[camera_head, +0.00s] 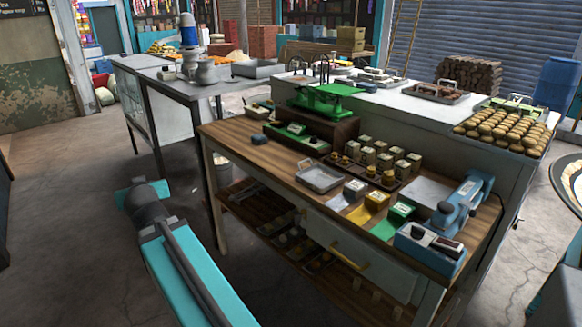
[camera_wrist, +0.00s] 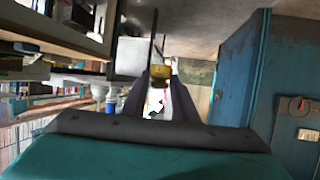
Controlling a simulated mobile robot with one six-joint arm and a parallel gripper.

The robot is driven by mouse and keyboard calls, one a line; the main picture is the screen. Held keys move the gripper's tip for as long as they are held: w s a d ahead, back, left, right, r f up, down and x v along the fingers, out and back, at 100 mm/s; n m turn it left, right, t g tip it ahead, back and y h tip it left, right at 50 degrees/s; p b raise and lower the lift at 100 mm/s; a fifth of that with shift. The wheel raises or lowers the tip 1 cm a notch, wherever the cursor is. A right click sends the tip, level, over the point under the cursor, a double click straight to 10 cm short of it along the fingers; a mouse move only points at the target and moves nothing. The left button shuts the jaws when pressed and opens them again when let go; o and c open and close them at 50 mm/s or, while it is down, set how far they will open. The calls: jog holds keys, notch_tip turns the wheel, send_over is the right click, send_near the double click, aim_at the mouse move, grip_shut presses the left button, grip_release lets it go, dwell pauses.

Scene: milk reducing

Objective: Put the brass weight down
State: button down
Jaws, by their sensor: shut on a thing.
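In the wrist view my gripper (camera_wrist: 160,82) is shut on a small brass weight (camera_wrist: 160,71), which sits between the dark fingertips. In the head view my turquoise arm reaches up at lower left, left of the wooden workbench (camera_head: 240,135) and apart from it; the held weight cannot be made out there. More small brass weights (camera_head: 388,178) stand by pale boxes on a dark tray in the middle of the bench. A green balance scale (camera_head: 325,97) stands on a dark wooden box behind them.
On the bench front are a grey metal tray (camera_head: 320,178), white, yellow and green cards (camera_head: 387,229), and a blue device (camera_head: 430,248) at the right. A blue sealer (camera_head: 465,200) stands behind it. Bare wood shows at the bench's left end. Open floor lies left of the bench.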

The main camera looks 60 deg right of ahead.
jog(key=s+d+m+g+h, duration=0.3)
jog(key=s+d, duration=0.5)
jog(key=d, duration=0.4)
jog(key=s+d+m+g+h, duration=0.35)
jog(key=s+d, duration=0.45)
jog(key=d, duration=0.4)
jog(key=s+d+m+g, duration=0.2)
jog(key=s+d, duration=0.3)
jog(key=s, duration=0.4)
jog(key=s+d+r+m+g+b, duration=0.1)
jog(key=s+d+m+g, duration=0.2)
jog(key=s+d, duration=0.2)
jog(key=s+d+m+g, duration=0.2)
jog(key=s+d, duration=0.3)
jog(key=s, duration=0.7)
jog(key=shift+s+r+m+g+h, duration=0.2)
jog(key=shift+s+m+g+h, duration=0.05)
jog(key=shift+s+m, duration=0.1)
jog(key=shift+w+d+r+p, duration=0.1)
jog(key=shift+d+r+p, duration=0.15)
jog(key=shift+p, duration=0.6)
jog(key=d+p, duration=0.1)
jog(key=p, duration=0.1)
jog(key=shift+p, duration=0.4)
jog(key=p, duration=0.4)
jog(key=d+p, duration=0.1)
jog(key=p, duration=0.3)
jog(key=shift+d+f, duration=0.15)
jog(key=shift+f, duration=0.1)
